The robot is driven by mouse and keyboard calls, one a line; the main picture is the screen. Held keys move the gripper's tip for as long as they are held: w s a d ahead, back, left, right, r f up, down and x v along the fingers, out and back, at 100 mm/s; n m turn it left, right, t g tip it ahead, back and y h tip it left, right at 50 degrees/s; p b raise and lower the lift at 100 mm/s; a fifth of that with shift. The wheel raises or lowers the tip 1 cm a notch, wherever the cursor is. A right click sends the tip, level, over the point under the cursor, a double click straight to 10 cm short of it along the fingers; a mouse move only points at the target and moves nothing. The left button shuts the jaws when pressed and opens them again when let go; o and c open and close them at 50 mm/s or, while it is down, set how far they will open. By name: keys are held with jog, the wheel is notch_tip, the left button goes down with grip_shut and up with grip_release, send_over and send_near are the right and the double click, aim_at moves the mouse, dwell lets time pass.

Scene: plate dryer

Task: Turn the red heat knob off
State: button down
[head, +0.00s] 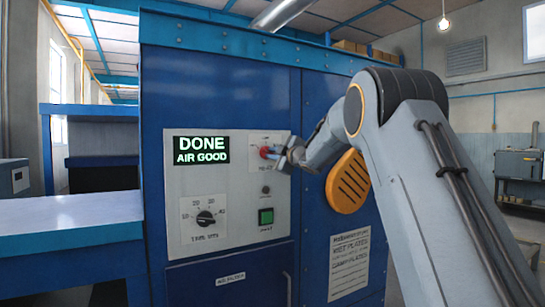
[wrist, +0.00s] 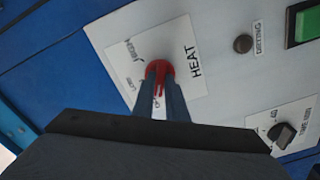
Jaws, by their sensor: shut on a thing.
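The red heat knob (head: 265,152) is on the upper right of the white control panel in the head view. It also shows in the wrist view (wrist: 158,68), on a white plate marked HEAT. My gripper (head: 280,156) is at the knob, and in the wrist view its two dark fingers (wrist: 162,80) are shut on it. The fingers hide much of the knob and part of the plate's lettering, so I cannot tell which mark the knob points to.
The display (head: 201,150) reads DONE, AIR GOOD. A black timer dial (head: 205,217) and a green button (head: 266,216) are lower on the panel. A small dark round button (head: 266,189) sits between the knob and green button. An orange vent (head: 347,182) is to the right.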

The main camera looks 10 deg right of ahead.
dwell(0.3)
jog(key=c, duration=1.8)
grip_release()
jog(key=shift+o, duration=0.2)
jog(key=b+v, duration=0.1)
jog(key=v, duration=0.6)
jog(key=shift+s, duration=0.35)
jog(key=shift+d, duration=0.1)
